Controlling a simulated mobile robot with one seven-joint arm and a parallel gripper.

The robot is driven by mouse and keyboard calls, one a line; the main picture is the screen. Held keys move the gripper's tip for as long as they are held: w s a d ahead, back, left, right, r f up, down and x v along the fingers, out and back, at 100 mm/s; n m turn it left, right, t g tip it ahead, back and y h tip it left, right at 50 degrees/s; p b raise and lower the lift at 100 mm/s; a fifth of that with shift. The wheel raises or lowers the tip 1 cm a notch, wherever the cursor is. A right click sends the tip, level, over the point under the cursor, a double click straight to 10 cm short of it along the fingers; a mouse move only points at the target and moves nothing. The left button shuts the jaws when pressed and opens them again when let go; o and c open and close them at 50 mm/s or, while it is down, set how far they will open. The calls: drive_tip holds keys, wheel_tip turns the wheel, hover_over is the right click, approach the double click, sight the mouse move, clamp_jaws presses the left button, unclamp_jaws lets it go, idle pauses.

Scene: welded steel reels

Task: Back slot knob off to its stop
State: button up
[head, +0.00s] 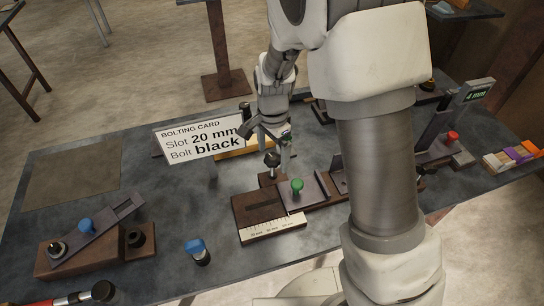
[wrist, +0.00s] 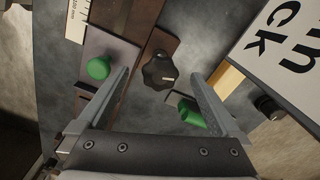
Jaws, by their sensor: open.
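A black lobed knob (wrist: 160,70) with a pale mark sits on a brown plate in the wrist view, between and beyond my fingers. In the head view the black knob (head: 271,160) stands behind the brown slotted block (head: 245,211). My gripper (wrist: 160,78) is open and empty, its two fingers pointing at the knob with one on either side; I cannot tell the gap in depth. In the head view my gripper (head: 272,136) is above the block, partly hidden. A green knob (wrist: 98,68) sits on a grey plate beside the left finger; it also shows in the head view (head: 296,186).
A white bolting card (head: 198,138) reads slot 20 mm, bolt black. A scale (head: 272,228) fronts the block.

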sight(273, 158)
wheel_tip(273, 158, up, 7)
drive_tip(key=p, duration=0.5)
drive_tip(key=shift+f, duration=0.1)
idle(0.3)
drive_tip(key=shift+d+r, duration=0.15)
drive_tip(key=shift+r, duration=0.3)
drive_tip(key=s+d+r+n+t, duration=0.2)
drive_tip(key=s+d+r+n, duration=0.3)
drive_tip(key=s+r, duration=0.4)
drive_tip(key=s+d+r+n+t, duration=0.3)
drive_tip(key=s+d+r+n, duration=0.2)
drive_tip(key=r, duration=0.7)
drive_tip(key=s+d, duration=0.2)
drive_tip(key=s, duration=0.2)
drive_tip(key=shift+s+n+t, duration=0.3)
drive_tip(key=shift+s, duration=0.05)
